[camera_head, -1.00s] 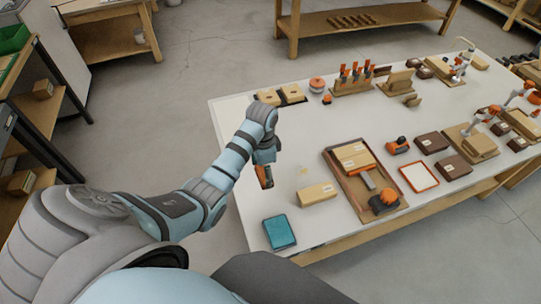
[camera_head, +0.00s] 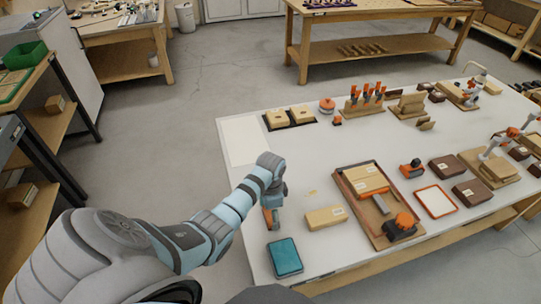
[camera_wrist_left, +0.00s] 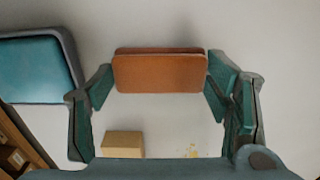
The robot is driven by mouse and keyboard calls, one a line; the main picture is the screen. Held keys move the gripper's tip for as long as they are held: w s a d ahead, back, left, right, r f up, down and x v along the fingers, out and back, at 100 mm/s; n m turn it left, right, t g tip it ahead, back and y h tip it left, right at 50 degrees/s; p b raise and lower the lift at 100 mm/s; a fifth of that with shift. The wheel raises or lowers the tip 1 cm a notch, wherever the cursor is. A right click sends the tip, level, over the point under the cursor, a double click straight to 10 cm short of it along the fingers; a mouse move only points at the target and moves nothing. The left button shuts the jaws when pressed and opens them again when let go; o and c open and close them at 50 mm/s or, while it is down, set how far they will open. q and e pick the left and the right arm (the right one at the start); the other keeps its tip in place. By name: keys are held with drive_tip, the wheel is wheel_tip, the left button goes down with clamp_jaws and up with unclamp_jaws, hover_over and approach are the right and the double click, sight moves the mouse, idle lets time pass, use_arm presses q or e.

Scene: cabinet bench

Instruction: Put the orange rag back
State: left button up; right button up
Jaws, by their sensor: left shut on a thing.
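The orange rag (camera_wrist_left: 160,73) is a flat, folded orange-brown pad with rounded corners. My left gripper (camera_wrist_left: 158,85) is shut on it, with a teal finger at each end of the rag. In the head view my left gripper (camera_head: 271,205) points down over the near left part of the bench, with the orange rag (camera_head: 270,219) below it. The rag is left of a wooden block and behind a teal pad. I cannot tell whether it touches the bench top. My right gripper is not in view.
The teal pad (camera_head: 285,258) and wooden block (camera_head: 325,217) lie close by. A wooden tray (camera_head: 372,228) with blocks and an orange-topped tool is further right. A pale blank rectangle (camera_head: 245,139) lies at the bench's far left, with two wooden blocks (camera_head: 289,117) beside it.

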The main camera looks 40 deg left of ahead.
sight(270, 214)
use_arm(q)
drive_tip(key=o, duration=1.1)
drive_tip(key=shift+f, duration=0.1)
wheel_tip(270, 214, up, 12)
drive_tip(key=p, duration=0.2)
drive_tip(key=shift+r+p, duration=0.25)
drive_tip(key=shift+p, duration=0.15)
drive_tip(key=shift+a, duration=0.1)
